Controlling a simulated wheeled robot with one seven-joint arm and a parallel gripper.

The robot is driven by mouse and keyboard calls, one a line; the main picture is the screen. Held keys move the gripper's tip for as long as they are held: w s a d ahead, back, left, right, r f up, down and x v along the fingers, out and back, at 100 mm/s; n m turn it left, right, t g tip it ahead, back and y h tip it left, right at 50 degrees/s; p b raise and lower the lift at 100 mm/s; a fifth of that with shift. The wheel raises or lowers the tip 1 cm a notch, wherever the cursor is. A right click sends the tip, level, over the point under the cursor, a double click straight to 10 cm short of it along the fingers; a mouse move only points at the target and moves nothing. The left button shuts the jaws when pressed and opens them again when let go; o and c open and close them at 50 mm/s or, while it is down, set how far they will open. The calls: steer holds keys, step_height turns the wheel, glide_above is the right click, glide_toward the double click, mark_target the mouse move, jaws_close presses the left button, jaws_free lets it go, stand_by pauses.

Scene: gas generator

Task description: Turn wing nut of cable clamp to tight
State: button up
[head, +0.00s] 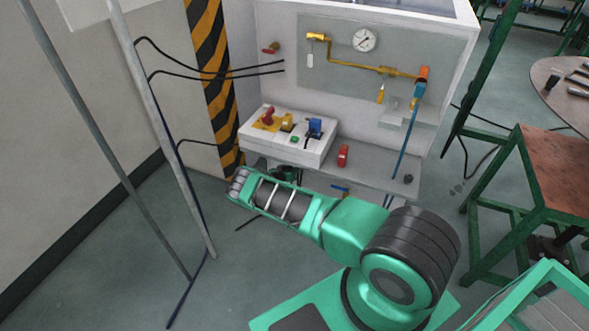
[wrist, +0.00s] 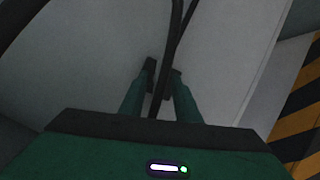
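I cannot make out the cable clamp or its wing nut in either view. In the wrist view, my gripper (wrist: 162,72) has two green fingers with dark tips, standing apart with a narrow gap. A dark cable (wrist: 178,22) runs down from the top through or behind this gap; I cannot tell whether it touches the fingers. In the head view, my green arm reaches left, low in front of the white generator cabinet (head: 350,160), and mostly hides my gripper.
A control box (head: 285,150) with red, yellow and blue switches sits on the cabinet's ledge. Black cables (head: 205,72) run from a grey pole (head: 165,130) towards the cabinet. A striped post (head: 213,85) stands between. A green-framed table (head: 560,170) stands right.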

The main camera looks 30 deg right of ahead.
steer(key=shift+w+d+f, duration=0.15)
steer(key=shift+d, duration=0.1)
jaws_close()
steer(key=shift+w, duration=0.1)
